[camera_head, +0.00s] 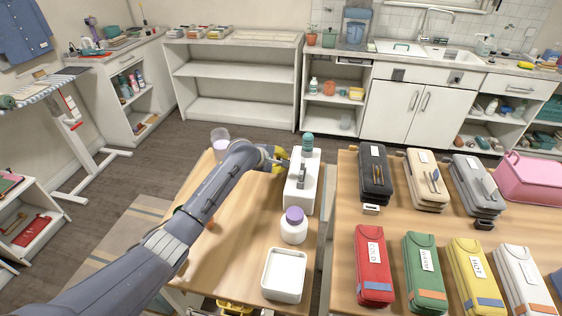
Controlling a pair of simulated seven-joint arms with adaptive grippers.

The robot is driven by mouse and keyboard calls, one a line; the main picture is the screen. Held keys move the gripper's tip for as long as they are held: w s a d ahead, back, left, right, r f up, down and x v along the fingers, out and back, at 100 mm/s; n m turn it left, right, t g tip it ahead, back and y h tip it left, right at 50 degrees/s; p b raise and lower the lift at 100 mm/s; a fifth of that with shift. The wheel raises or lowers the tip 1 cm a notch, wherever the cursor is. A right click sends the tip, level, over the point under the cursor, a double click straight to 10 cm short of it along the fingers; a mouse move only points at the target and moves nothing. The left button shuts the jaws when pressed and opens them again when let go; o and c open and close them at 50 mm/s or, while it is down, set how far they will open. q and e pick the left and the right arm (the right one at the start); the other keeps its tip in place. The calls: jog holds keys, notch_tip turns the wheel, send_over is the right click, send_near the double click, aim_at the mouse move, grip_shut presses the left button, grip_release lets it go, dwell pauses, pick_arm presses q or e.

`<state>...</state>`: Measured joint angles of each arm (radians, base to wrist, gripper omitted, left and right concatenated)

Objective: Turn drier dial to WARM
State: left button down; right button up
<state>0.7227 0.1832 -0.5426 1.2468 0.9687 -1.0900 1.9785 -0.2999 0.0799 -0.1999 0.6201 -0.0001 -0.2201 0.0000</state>
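I cannot make out a drier or a dial marked WARM in the head view. My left arm reaches in from the lower left across a wooden table (238,262). My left gripper (277,157) is at the left side of a long white block (299,202) with small grey upright parts on top. A yellow thing (281,167) shows at the fingertips; I cannot tell whether it is held or part of the gripper. A teal-topped bottle (307,146) stands at the block's far end. My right gripper is not in view.
A purple-capped white jar (294,226) and a white tray (284,275) stand in front of the block. A clear cup (220,143) stands behind my arm. The right table holds labelled pouches, including a red one (373,267), and a pink bin (530,178).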

pick_arm(q)
jog(key=shift+a+m+t, duration=0.25)
jog(key=shift+m+t, duration=0.05)
jog(key=shift+t, duration=0.9)
jog(key=shift+w+r, duration=0.1)
jog(key=c, duration=1.3)
grip_release()
jog(key=shift+a, duration=0.1)
jog(key=shift+o, duration=1.2)
jog(key=shift+s, duration=0.2)
jog(key=v, duration=1.1)
jog(key=shift+s+a, duration=0.2)
jog(key=shift+a, duration=0.05)
